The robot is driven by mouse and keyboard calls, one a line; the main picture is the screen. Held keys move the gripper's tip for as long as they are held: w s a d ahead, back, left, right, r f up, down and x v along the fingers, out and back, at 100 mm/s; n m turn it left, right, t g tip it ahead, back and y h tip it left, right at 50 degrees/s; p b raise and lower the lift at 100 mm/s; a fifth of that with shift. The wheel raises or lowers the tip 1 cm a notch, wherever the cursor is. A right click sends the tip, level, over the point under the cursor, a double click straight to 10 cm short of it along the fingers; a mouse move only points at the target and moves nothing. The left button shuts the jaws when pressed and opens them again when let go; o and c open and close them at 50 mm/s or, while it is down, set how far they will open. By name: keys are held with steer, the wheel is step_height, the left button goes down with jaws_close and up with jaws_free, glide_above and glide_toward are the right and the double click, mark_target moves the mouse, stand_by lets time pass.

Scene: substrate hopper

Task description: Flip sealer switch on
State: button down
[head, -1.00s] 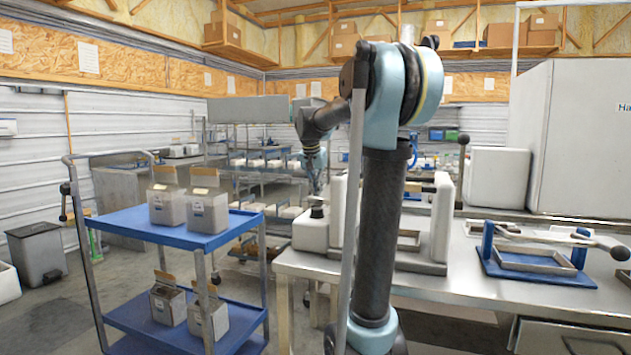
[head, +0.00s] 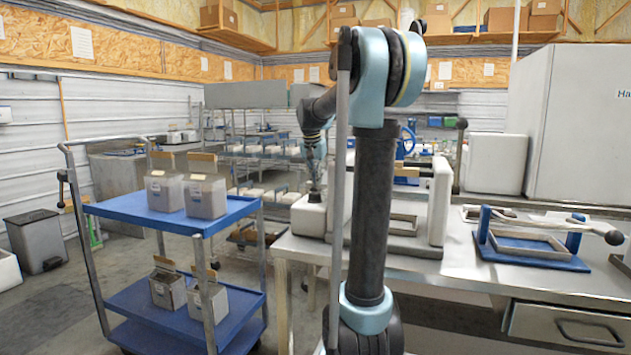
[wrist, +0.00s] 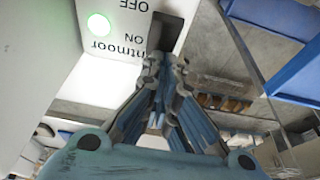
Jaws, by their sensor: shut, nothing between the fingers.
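The sealer is a white box (head: 308,216) at the left end of the steel bench in the head view. In the wrist view its white face (wrist: 75,65) carries OFF and ON lettering, seen upside down. A glowing green light (wrist: 98,23) is on that face. The dark switch slot (wrist: 165,32) lies beside the lettering; I cannot tell which way the switch is tipped. My gripper (wrist: 167,62) is shut and empty, its fingertips close to the slot's ON end. Whether they touch the switch is unclear. In the head view, my gripper (head: 315,188) points down at the box top.
On the steel bench (head: 455,262), a blue-based press frame (head: 530,255) stands at right and a large white machine body (head: 440,205) beside my arm.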

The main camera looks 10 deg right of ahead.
steer(key=shift+s+a, duration=0.1)
steer(key=shift+s+a+r, duration=0.3)
steer(key=shift+s+r, duration=0.05)
steer(key=shift+s, duration=0.15)
stand_by(0.3)
step_height(320, 180, up, 14)
stand_by(0.7)
steer(key=shift+f, duration=0.1)
